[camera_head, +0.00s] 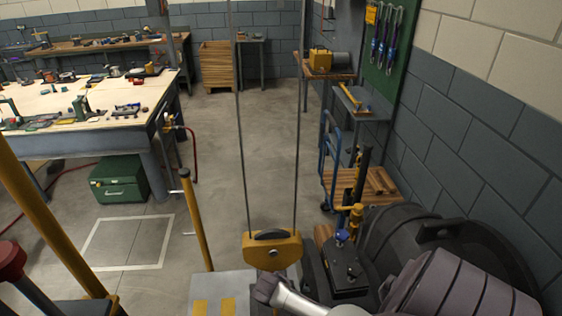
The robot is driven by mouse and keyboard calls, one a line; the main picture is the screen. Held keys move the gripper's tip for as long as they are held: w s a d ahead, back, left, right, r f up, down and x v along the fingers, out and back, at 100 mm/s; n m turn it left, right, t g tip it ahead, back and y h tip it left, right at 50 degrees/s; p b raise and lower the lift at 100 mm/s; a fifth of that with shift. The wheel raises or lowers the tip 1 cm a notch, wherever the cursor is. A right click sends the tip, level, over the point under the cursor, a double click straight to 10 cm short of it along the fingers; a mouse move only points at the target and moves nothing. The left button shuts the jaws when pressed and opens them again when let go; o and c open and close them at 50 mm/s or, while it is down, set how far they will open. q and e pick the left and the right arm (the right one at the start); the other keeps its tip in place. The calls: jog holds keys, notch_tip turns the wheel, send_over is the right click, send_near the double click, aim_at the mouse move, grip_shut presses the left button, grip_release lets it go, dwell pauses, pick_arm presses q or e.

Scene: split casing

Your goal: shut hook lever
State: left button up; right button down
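A yellow hook block (272,252) with a dark sheave hangs on two long cables at the bottom centre. I cannot make out its hook or lever; the area under the block is partly covered by a light grey arm part. That part appears to be my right arm, with its dark gripper end (266,288) just below the block, close to it or touching it. I cannot tell whether its fingers are open or shut. My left gripper is not in view.
A large dark grey casing (445,235) fills the lower right, beside the block wall. A grey surface with yellow patches (213,306) lies below the hook block. A yellow post (196,222) stands to its left.

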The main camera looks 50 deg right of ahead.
dwell(0.4)
jog(key=c, duration=1.2)
grip_release()
jog(key=v, duration=1.2)
jog(key=shift+a, duration=0.1)
